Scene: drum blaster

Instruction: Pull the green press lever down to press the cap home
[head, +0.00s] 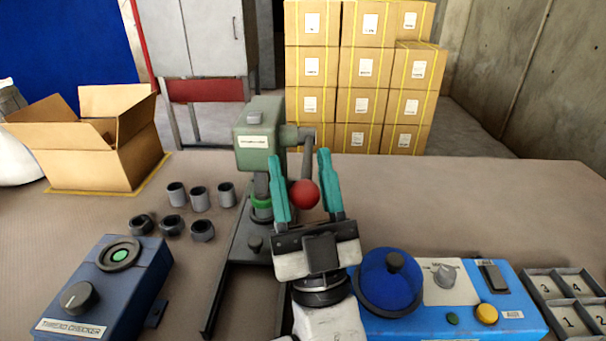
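The green press (258,135) stands at the middle of the table. Its lever (308,158) comes from a hub on the press's right side and ends in a red ball knob (304,194). My gripper (299,158) points away from me with its teal fingers apart, one on each side of the knob. The knob fills most of the gap; I cannot tell whether the fingers touch it. Under the press head, a bright green ring (261,202) sits around the ram's lower end, above a dark round part. I cannot tell whether this is the cap. My gripper hides part of the press base.
A blue thread checker (105,285) stands front left, with several grey cylinders and dark rings behind it. An open cardboard box (95,140) is back left. A blue control box (450,300) and a numbered tray (570,300) are at right. The table's back right is clear.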

